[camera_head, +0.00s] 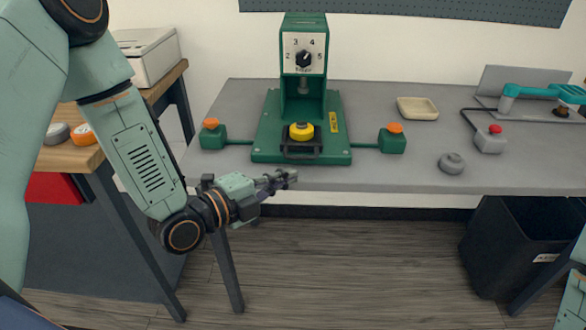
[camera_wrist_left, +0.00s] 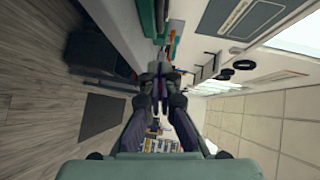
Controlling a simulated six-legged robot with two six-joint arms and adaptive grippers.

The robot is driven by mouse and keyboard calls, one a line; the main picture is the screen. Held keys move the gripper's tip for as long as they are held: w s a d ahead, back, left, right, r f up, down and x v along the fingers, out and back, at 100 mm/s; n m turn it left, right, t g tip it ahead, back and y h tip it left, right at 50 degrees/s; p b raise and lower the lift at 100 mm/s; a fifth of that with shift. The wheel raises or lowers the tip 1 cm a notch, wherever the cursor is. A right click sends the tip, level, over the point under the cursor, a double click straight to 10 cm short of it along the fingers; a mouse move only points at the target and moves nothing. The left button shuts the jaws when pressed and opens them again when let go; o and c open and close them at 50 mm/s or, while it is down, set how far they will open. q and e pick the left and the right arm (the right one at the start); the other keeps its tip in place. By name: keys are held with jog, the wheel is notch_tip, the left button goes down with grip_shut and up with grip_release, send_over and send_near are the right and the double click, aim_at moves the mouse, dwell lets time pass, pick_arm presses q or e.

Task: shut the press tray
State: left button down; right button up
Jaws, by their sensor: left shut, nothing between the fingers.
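The green press (camera_head: 304,60) stands on the grey bench, with a dial on its head. Its black press tray (camera_head: 287,146) sits low at the front of the press base and carries a yellow round piece (camera_head: 301,131). The tray appears slid out toward the front edge, forward of the ram. My left gripper (camera_head: 288,177) is shut and empty, just in front of the bench edge, below and slightly left of the tray, apart from it. Its closed fingers (camera_wrist_left: 160,82) show in the left wrist view. My right gripper is out of view.
Orange-topped green buttons (camera_head: 212,136) and (camera_head: 393,140) flank the press. A beige dish (camera_head: 417,109), a grey knob-like object (camera_head: 451,163) and a red-button box (camera_head: 489,140) lie to the right. A wooden table (camera_head: 75,154) is at left, a dark bin (camera_head: 515,240) under the bench.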

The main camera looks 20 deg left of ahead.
aim_at(292, 145)
pick_arm(q)
jog(key=w, duration=0.2)
jog(key=w+f+b, duration=0.1)
jog(key=w, duration=0.2)
jog(key=shift+w+a+f, duration=0.1)
jog(key=shift+w, duration=0.25)
jog(key=w, duration=0.2)
jog(key=w+a, duration=0.1)
jog(key=w, duration=0.2)
jog(key=w+a+b, duration=0.1)
jog(key=w, duration=0.2)
jog(key=shift+a, duration=0.15)
jog(key=shift+s, duration=0.1)
